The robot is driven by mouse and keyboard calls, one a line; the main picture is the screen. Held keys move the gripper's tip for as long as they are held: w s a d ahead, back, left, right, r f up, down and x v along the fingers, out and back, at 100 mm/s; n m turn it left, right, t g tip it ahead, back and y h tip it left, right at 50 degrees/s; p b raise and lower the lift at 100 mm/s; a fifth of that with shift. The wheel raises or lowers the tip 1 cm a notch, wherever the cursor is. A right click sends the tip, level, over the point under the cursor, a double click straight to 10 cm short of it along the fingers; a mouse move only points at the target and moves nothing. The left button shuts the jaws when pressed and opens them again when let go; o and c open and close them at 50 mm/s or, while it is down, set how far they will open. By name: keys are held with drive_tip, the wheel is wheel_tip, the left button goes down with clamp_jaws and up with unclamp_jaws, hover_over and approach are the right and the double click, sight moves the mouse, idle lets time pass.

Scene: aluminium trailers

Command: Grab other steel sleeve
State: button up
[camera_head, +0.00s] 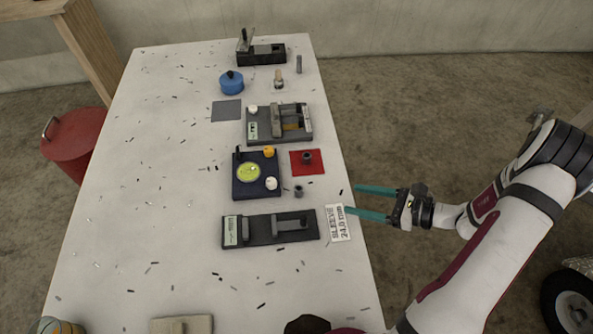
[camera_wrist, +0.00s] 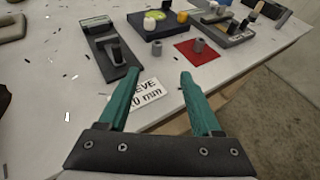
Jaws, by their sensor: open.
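One small grey steel sleeve (camera_head: 298,191) stands on the white table between the dark blue fixture and the red square; it also shows in the wrist view (camera_wrist: 157,47). A second dark grey sleeve (camera_head: 307,158) stands on the red square mat (camera_head: 315,169) and shows there in the wrist view too (camera_wrist: 199,45). My gripper (camera_head: 357,201) has long teal fingers spread apart with nothing between them. It is at the table's right edge, to the right of both sleeves. In the wrist view the sleeves lie beyond the fingertips (camera_wrist: 157,78).
A white label (camera_head: 338,222) reading "SLEEVE 24.0 mm" lies near my fingers. A dark slide fixture (camera_head: 262,230), a blue fixture (camera_head: 244,185) with round knobs and a grey vise-like fixture (camera_head: 260,128) stand nearby. Metal chips litter the table (camera_head: 170,200).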

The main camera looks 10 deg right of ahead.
sight(304, 197)
drive_tip(key=x, duration=1.5)
drive_tip(key=shift+s+a+r, duration=0.15)
drive_tip(key=shift+s+a, duration=0.05)
drive_tip(key=shift+a, duration=0.1)
clamp_jaws()
